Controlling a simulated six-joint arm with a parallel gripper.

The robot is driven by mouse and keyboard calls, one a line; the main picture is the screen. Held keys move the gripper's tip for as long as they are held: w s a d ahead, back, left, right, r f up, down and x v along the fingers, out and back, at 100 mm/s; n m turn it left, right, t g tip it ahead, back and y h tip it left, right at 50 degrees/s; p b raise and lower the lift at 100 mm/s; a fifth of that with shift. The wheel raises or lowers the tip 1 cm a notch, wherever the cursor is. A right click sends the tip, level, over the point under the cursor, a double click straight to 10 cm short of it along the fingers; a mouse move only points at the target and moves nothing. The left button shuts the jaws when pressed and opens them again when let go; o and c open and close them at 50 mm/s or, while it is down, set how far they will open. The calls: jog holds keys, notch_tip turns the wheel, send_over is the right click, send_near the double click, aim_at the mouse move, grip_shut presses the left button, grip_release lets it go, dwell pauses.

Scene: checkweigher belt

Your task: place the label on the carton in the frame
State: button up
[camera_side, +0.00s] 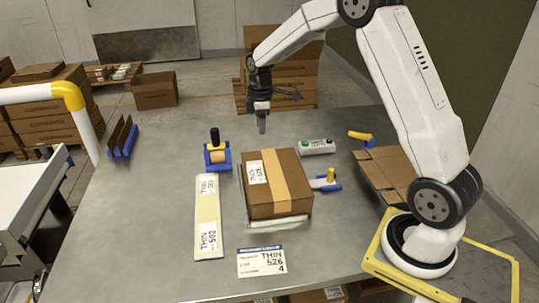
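The brown carton (290,199) sits on a pale, low platform (285,222) in the middle of the table, with a tan tape band (276,181) over its top. A white printed label (257,172) shows on the left part of its top; I cannot make out a frame around it. A pale strip (207,218) to the left bears printed labels at both ends.
A blue tape dispenser (217,156) with a black handle stands behind the strip. A grey button box (317,146), a blue-and-yellow tool (327,181) and flat cardboard (384,174) lie to the right. A blue rack (124,139) stands at left. The table's left front is clear.

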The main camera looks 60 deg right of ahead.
jog(key=s+a+f+m+t, duration=0.1)
jog(key=s+a+m+t, duration=0.1)
jog(key=s+a+m, duration=0.7)
jog(key=s+a, duration=0.6)
jog(key=s, duration=0.4)
jog(key=shift+a+f+t, duration=0.2)
jog(key=shift+f+t, duration=0.1)
jog(key=shift+f, duration=0.05)
